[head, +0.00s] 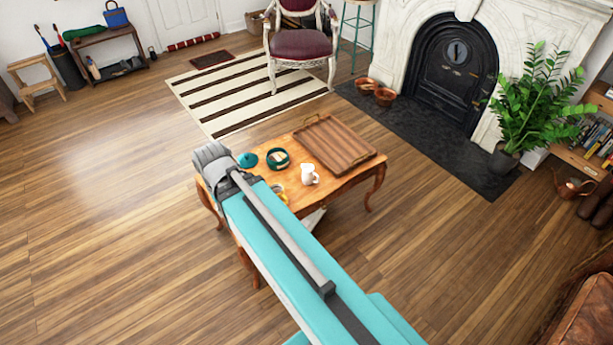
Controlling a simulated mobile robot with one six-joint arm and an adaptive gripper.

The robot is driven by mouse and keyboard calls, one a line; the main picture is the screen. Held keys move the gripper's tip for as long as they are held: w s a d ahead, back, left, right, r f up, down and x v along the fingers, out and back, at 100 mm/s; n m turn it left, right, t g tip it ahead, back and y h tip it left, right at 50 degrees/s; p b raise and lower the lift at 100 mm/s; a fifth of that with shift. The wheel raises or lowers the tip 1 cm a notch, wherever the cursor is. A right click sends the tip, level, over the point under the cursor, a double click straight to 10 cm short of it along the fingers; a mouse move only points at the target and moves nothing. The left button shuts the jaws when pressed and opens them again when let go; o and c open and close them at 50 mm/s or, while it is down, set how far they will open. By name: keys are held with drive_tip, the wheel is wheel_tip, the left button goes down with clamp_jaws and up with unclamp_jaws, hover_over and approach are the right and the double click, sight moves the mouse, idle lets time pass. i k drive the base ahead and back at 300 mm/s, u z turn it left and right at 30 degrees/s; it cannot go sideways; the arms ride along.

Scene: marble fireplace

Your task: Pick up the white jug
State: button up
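The white jug (309,174) stands upright on the wooden coffee table (345,183), near its front edge and right of my teal arm. Its handle appears to face right. I cannot make out my gripper; only my arm shows, crossing in front of the table's left part and ending in a grey joint. The jug stands apart from the arm in the picture, and nothing visible holds it.
On the table, a wooden tray (334,144) lies behind the jug, with a teal pot (278,159) and teal lid (248,160) to the left. A brass-coloured item (281,195) is partly hidden by my arm. Open floor surrounds the table.

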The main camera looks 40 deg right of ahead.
sight(308, 174)
drive_tip(key=u, duration=0.4)
drive_tip(key=i, duration=0.15)
drive_tip(key=z, duration=2.2)
drive_tip(key=i, duration=0.3)
drive_tip(key=u, duration=0.75)
